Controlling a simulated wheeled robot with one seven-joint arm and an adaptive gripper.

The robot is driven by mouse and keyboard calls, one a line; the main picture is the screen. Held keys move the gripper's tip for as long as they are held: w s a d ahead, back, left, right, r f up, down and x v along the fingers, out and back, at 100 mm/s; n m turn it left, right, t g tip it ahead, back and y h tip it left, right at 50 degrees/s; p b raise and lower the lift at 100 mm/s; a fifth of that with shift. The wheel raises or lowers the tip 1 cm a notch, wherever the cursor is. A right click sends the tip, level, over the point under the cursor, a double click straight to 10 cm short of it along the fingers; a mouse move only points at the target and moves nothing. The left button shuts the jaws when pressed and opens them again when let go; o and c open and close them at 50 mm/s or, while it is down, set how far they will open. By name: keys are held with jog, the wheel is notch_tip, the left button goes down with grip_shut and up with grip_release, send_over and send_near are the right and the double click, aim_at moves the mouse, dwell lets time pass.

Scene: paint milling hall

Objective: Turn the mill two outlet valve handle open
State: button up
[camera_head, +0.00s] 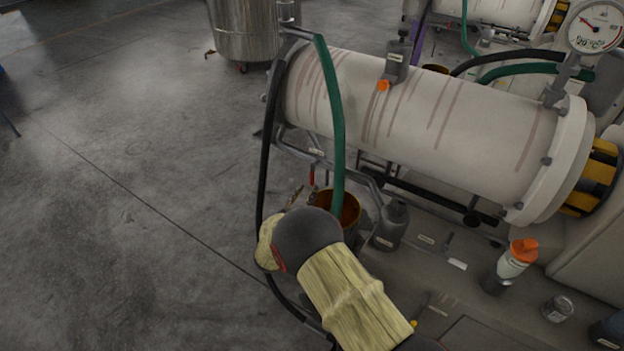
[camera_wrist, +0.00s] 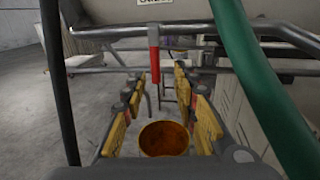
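A valve handle with a red grip (camera_wrist: 154,62) hangs straight down under the mill's end in the wrist view. It shows as a small red piece (camera_head: 312,176) below the white mill drum (camera_head: 430,115) in the head view. No mill number is readable. My gripper (camera_wrist: 160,78) is open, its yellow-padded fingers standing left and right of the handle's line. The red grip appears beyond or just at the fingertips, with gaps on both sides. In the head view my sleeved wrist hides most of my gripper (camera_head: 302,196).
A bucket with orange-brown inside (camera_wrist: 165,138) stands below the handle. A green hose (camera_head: 331,120) and a black hose (camera_head: 265,150) hang close on either side. Grey rails (camera_wrist: 100,66) cross behind the handle. Grey bottles (camera_head: 391,222) stand right of the bucket.

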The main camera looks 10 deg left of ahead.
aim_at(311, 181)
jog(key=w, duration=0.2)
jog(key=w+b, duration=0.1)
jog(key=w, duration=0.4)
jog(key=shift+w+d+f+b, duration=0.2)
jog(key=shift+w+f+b, duration=0.05)
jog(key=shift+w+b, duration=0.1)
jog(key=shift+c, duration=1)
grip_shut()
